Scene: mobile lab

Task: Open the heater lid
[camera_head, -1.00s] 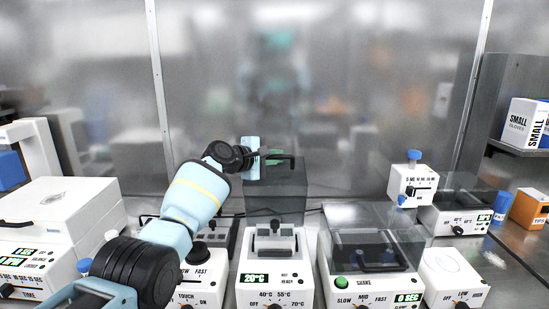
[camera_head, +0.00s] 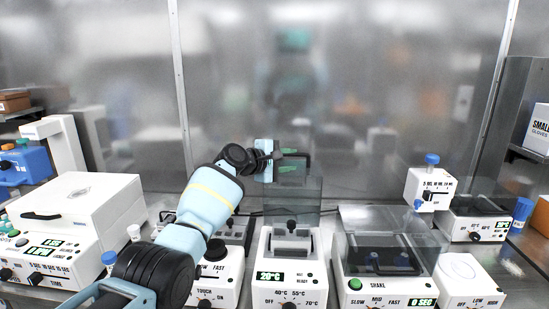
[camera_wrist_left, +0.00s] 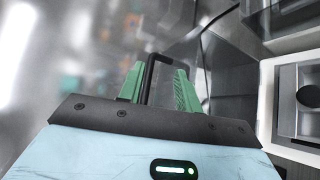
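The heater (camera_head: 290,262) is a white box in the lower middle of the head view, with a 20°C display and a temperature dial. Its clear grey lid (camera_head: 305,200) stands raised at the back, uncovering the top of the heater. My left gripper (camera_head: 290,166) is up at the top of the lid, at its black handle (camera_head: 304,156). In the left wrist view, the green fingers (camera_wrist_left: 160,88) are spread, with part of the black handle (camera_wrist_left: 150,66) between them and a gap visible. My right gripper is not in view.
A shaker (camera_head: 385,270) with a clear lid stands right of the heater. A touch-style mixer (camera_head: 214,278) is on its left, below my arm. A large white centrifuge-like box (camera_head: 85,205) is far left. A blurry glass wall is behind.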

